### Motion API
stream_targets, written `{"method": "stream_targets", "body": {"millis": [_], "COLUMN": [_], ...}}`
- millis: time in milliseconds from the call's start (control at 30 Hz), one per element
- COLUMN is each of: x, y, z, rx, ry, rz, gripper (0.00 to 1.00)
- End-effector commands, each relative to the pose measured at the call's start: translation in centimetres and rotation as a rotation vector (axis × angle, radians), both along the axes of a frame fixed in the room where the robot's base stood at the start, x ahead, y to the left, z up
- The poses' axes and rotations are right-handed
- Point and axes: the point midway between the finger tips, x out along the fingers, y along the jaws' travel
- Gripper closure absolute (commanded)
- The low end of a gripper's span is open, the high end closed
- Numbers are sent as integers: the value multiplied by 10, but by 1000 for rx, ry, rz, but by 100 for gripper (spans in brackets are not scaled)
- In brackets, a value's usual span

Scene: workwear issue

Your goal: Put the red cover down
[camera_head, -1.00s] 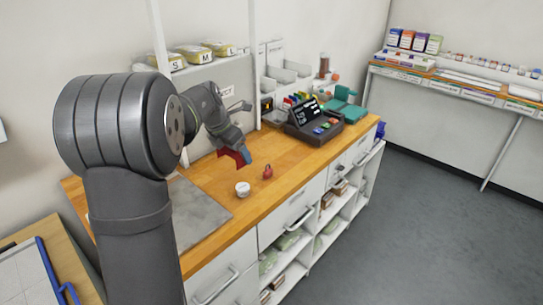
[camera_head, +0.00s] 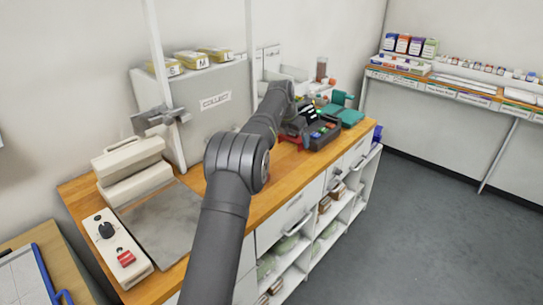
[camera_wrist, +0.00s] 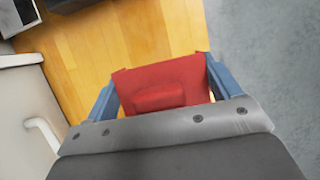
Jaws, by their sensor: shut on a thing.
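The red cover (camera_wrist: 162,84) is between the two blue fingers of my gripper (camera_wrist: 164,92) in the wrist view. My gripper is shut on it, with a finger on each side. The cover is a red plate with a raised block in its middle. Wooden worktop shows beyond it; I cannot tell how high above the top it is. In the head view my arm reaches toward the far part of the worktop (camera_head: 292,176), and my gripper is mostly hidden there.
A black console (camera_head: 322,130) and teal device (camera_head: 345,112) stand at the worktop's far end. A white control box (camera_head: 108,228) with a knob and red switch lies near a grey plate (camera_head: 170,235). Drawers (camera_head: 295,212) are below the front edge; grey floor (camera_head: 420,220) lies right.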

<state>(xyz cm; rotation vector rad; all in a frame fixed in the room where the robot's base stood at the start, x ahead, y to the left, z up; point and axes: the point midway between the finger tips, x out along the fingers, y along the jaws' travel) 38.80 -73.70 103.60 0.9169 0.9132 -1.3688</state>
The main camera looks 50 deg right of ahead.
Motion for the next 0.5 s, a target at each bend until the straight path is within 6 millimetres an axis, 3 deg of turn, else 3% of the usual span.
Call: {"method": "stream_targets", "body": {"millis": [233,500], "x": [57,92], "y": [4,5], "z": [-35,-55], "rx": [1,0], "ry": [1,0], "rz": [4,2], "gripper": [42,42]}}
